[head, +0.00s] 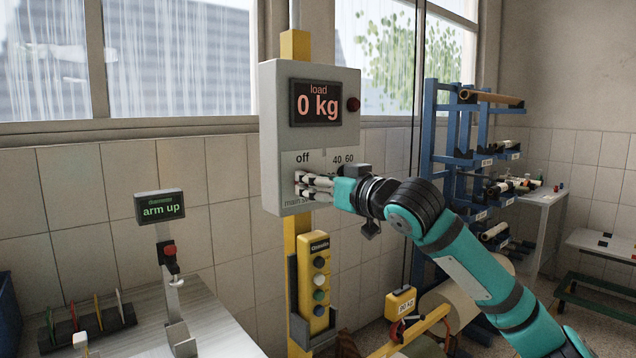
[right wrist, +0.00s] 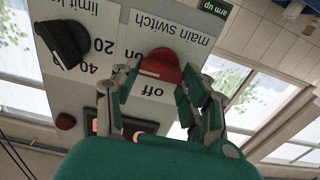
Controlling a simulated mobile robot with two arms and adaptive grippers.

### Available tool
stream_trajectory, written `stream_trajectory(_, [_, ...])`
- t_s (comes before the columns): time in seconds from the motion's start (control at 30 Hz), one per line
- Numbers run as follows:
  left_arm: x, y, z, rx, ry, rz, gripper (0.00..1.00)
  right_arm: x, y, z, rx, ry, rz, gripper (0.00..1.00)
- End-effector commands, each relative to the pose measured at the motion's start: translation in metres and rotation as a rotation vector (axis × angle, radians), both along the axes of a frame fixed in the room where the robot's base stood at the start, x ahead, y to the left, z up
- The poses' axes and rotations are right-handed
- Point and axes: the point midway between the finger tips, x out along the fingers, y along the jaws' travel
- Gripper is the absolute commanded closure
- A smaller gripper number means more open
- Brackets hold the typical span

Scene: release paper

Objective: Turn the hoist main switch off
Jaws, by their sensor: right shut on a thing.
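The hoist main switch is a red knob (right wrist: 160,66) on the lower part of a grey control box (head: 270,130). The wrist view is upside down and shows "off" and "main switch" printed on either side of the knob. Part of an "on" label also shows beside it. I cannot tell exactly where the knob points. My right gripper (head: 303,184) reaches the box from the right and is shut on the knob, its fingers (right wrist: 160,70) on both sides of it. In the head view the fingers hide the knob. My left gripper is not in view.
A black limit knob (right wrist: 62,44) sits beside the switch. A yellow pendant (head: 318,280) hangs below. A blue rack (head: 430,130) stands to the right, a bench (head: 210,320) at lower left.

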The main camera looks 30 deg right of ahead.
Motion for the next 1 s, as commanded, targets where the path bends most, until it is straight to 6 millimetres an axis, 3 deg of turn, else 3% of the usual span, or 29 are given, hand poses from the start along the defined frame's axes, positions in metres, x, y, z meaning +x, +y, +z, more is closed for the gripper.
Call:
stream_trajectory(0.37, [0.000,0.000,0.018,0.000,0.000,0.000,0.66,0.000,0.001,0.003,-0.171,-0.011,0.000,0.87])
stream_trajectory(1.0, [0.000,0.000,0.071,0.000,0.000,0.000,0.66,0.000,0.004,0.003,-0.769,-0.057,0.001,0.87])
